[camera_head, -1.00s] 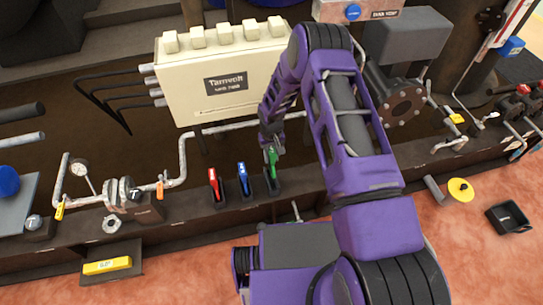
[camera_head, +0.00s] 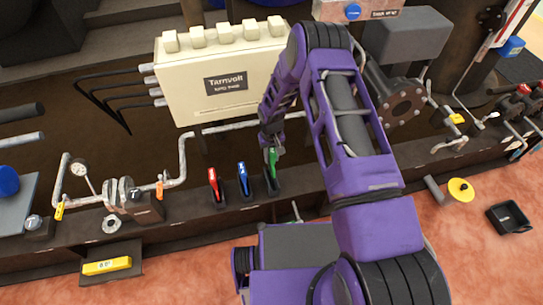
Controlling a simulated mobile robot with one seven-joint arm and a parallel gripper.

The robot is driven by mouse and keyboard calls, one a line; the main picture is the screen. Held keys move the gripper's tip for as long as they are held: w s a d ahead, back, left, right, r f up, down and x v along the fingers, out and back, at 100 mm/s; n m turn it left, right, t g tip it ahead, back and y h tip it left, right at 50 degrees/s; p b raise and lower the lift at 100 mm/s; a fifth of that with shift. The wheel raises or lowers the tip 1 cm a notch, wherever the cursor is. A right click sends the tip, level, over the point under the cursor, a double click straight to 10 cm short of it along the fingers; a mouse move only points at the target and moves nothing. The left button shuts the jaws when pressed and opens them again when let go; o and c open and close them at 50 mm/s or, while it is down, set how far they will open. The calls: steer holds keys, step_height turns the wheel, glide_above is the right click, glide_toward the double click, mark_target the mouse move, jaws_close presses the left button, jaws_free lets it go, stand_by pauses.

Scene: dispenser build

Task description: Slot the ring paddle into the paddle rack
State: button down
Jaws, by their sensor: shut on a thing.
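My gripper (camera_head: 271,143) points down at the middle of the picture and is shut on the top of a green upright piece (camera_head: 272,161). The green piece's lower end is in a black holder (camera_head: 272,188) on the brown ledge. A red piece (camera_head: 213,182) and a blue piece (camera_head: 242,178) stand in similar holders to its left, forming a row. No ring shape can be made out on any of them, so I cannot tell which is the ring paddle. Whether the green piece is fully seated is too small to tell.
A cream Tarnvolt box (camera_head: 222,80) stands behind the row, with a grey pipe (camera_head: 235,125) running below it. A gauge and pipe flanges (camera_head: 125,192) are to the left. On the right floor are a yellow disc (camera_head: 461,191) and a black tray (camera_head: 508,218).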

steer(key=shift+f, duration=0.75)
steer(key=shift+f, duration=0.95)
steer(key=shift+f, duration=0.2)
steer(key=shift+f, duration=0.4)
steer(key=shift+f, duration=0.2)
steer(key=shift+f, duration=0.7)
steer(key=shift+f, duration=0.35)
steer(key=shift+f, duration=0.45)
